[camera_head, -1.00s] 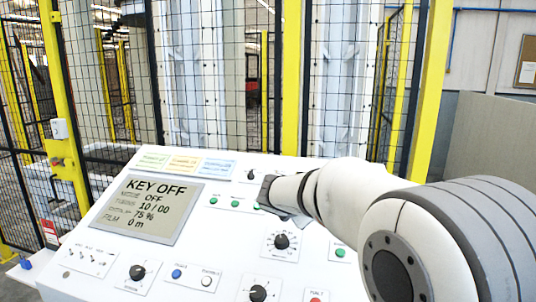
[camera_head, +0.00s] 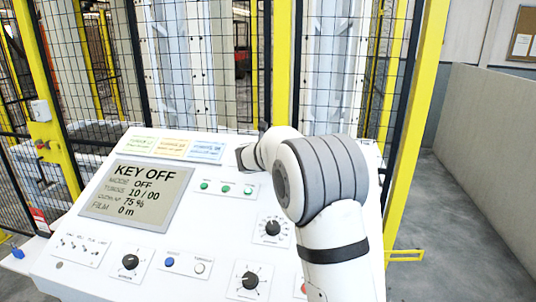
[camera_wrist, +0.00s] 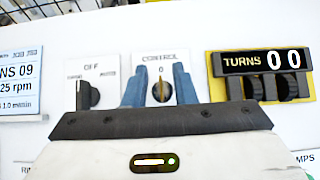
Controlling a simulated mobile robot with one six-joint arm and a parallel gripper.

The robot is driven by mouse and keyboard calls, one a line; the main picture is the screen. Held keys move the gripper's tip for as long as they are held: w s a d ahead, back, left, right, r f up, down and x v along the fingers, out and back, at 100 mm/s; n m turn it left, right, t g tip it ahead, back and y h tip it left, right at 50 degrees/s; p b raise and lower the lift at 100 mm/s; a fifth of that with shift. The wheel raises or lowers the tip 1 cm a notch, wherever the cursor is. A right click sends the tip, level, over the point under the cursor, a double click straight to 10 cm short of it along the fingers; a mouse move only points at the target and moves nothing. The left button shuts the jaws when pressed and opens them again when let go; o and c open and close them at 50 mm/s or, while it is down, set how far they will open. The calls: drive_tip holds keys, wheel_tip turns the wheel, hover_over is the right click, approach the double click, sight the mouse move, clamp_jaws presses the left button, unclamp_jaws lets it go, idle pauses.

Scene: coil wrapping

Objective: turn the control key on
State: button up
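The control key (camera_wrist: 160,91) shows in the wrist view as a dark knob with a yellowish bar, upright under the label "CONTROL" and the mark 0. My gripper (camera_wrist: 159,84) has its two blue fingers apart, one on each side of the key, with white panel showing between finger and key. I cannot tell how deep the fingertips reach along the key. In the head view my arm reaches to the upper right of the white panel and hides the key. The panel's screen (camera_head: 136,191) reads KEY OFF, MODE OFF.
A black selector knob (camera_wrist: 88,95) marked OFF is close left of my gripper. A yellow-framed TURNS unit (camera_wrist: 262,62) reading 00 is close right. Green buttons (camera_head: 226,189) and dials (camera_head: 272,228) lie lower on the panel. A mesh fence with yellow posts (camera_head: 280,70) stands behind.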

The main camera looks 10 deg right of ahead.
drive_tip(key=shift+w+f, duration=0.1)
drive_tip(key=shift+w, duration=0.05)
clamp_jaws()
